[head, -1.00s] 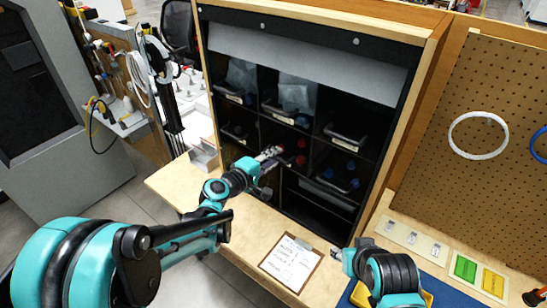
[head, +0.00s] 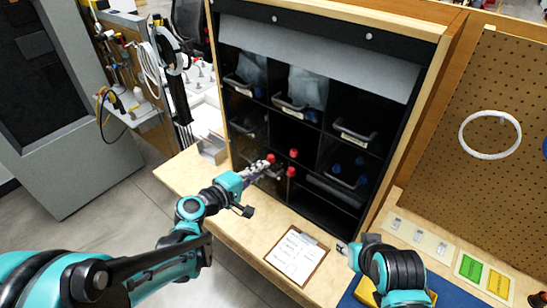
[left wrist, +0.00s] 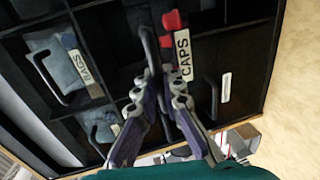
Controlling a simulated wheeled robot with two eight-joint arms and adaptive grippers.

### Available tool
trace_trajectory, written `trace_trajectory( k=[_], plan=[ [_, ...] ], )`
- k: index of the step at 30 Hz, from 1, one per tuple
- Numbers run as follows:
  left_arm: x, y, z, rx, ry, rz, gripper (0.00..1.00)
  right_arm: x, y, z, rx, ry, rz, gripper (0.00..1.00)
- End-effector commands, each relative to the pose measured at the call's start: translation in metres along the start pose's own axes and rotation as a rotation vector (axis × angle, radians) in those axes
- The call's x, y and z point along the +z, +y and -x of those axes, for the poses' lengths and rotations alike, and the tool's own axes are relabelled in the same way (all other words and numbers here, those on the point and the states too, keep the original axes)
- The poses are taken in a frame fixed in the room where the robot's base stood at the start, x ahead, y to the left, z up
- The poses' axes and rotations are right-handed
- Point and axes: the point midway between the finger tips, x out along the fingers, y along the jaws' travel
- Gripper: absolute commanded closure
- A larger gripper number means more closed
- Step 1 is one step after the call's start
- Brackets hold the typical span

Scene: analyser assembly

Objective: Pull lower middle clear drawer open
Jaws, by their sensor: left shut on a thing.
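The lower middle clear drawer (left wrist: 183,57) bears a white CAPS label in the left wrist view, and red caps (left wrist: 174,20) show at it. In the head view, red caps (head: 293,153) stand at the drawer's place, partly outside the cabinet front; its clear walls are hard to make out. My left gripper (head: 262,167) is at the drawer's front, shut on its dark handle. In the left wrist view the fingers (left wrist: 160,75) are close together at the handle, beside the label. My right gripper (head: 343,247) is low near the bench, its fingers too small to read.
The black cabinet (head: 316,27) holds other clear bins, including the upper middle one (head: 296,106) and the lower right one (head: 336,183) with blue items. A clipboard (head: 297,257) lies on the wooden bench in front. A pegboard (head: 490,190) stands at the right.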

Motion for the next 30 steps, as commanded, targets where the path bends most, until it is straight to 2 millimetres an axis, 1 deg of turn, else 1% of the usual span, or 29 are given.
trace_trajectory(
  k=[1,6,9,12,18,28,29,30],
  plan=[
    [-0.001,-0.003,0.012,-0.001,0.004,0.000,1.00,-0.001,0.000,0.001,0.000,0.000,0.000,0.60],
    [-0.001,-0.009,0.043,-0.001,0.004,0.000,1.00,-0.002,0.000,0.002,0.000,0.000,0.000,0.60],
    [-0.001,-0.012,0.057,-0.001,0.003,0.001,1.00,-0.002,0.000,0.003,0.000,0.000,0.000,0.60],
    [-0.001,-0.015,0.067,-0.001,0.002,-0.001,1.00,-0.002,0.000,0.003,0.000,0.000,0.000,0.60],
    [0.000,-0.017,0.075,-0.001,0.000,-0.001,1.00,-0.003,0.000,0.004,0.000,0.000,0.000,0.60],
    [0.000,-0.017,0.076,-0.001,-0.001,-0.001,1.00,-0.003,0.000,0.004,0.000,0.000,0.000,0.60],
    [0.000,-0.017,0.076,-0.001,-0.001,-0.001,0.87,-0.003,0.000,0.004,0.000,0.000,0.000,0.60],
    [0.000,-0.017,0.076,-0.001,-0.001,-0.001,0.77,-0.003,0.000,0.004,0.000,0.000,0.000,0.60]
  ],
)
